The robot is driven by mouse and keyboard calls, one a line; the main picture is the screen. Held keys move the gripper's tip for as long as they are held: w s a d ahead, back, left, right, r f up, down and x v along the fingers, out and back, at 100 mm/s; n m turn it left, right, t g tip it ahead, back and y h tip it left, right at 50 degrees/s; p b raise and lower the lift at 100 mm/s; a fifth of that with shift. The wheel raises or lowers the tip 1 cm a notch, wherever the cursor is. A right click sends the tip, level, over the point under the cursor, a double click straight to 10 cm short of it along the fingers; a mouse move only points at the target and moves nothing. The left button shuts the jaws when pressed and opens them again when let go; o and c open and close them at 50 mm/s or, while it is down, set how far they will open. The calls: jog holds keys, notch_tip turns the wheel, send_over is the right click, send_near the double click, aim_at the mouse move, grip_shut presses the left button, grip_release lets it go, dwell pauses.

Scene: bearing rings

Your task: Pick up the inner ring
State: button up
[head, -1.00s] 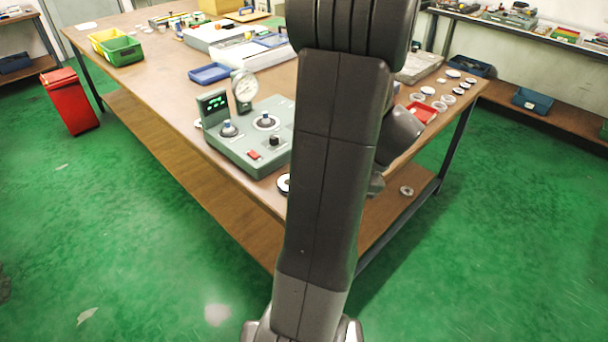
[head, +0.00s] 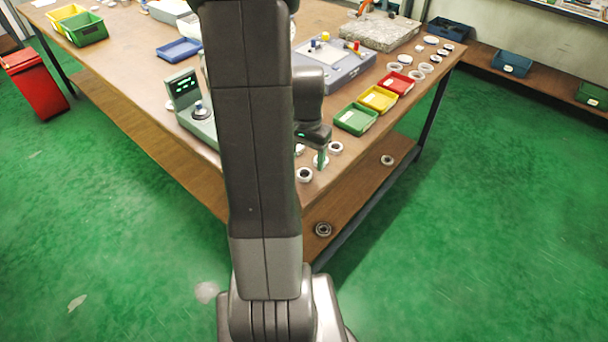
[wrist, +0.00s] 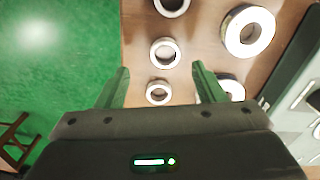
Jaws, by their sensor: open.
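My gripper (wrist: 160,70) is open and empty, with its two green fingers spread above the table; it also shows over the near corner in the head view (head: 321,160). In the wrist view, one small pale ring (wrist: 165,41) lies just beyond the fingertips, and another (wrist: 149,100) lies between the fingers. Two larger rings lie to the right, one whole (wrist: 230,37) and one (wrist: 236,83) partly behind the right finger. I cannot tell which is the inner ring.
The gauge station (head: 184,90) is partly hidden by my arm. Green (head: 345,126), yellow (head: 389,107) and red (head: 386,90) bins stand right of my gripper. More rings lie at the right edge. The lower shelf holds a bearing (head: 323,238) and a ring (head: 381,160).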

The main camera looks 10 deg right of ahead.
aim_at(304, 177)
jog(key=shift+w+a+f, duration=0.1)
jog(key=shift+w+f, duration=0.1)
jog(key=shift+f, duration=1.2)
jog(key=shift+w+a+f, duration=0.1)
jog(key=shift+w+f, duration=0.1)
jog(key=shift+f, duration=1.15)
jog(key=c, duration=1.2)
jog(key=shift+o, duration=0.2)
jog(key=shift+r, duration=0.15)
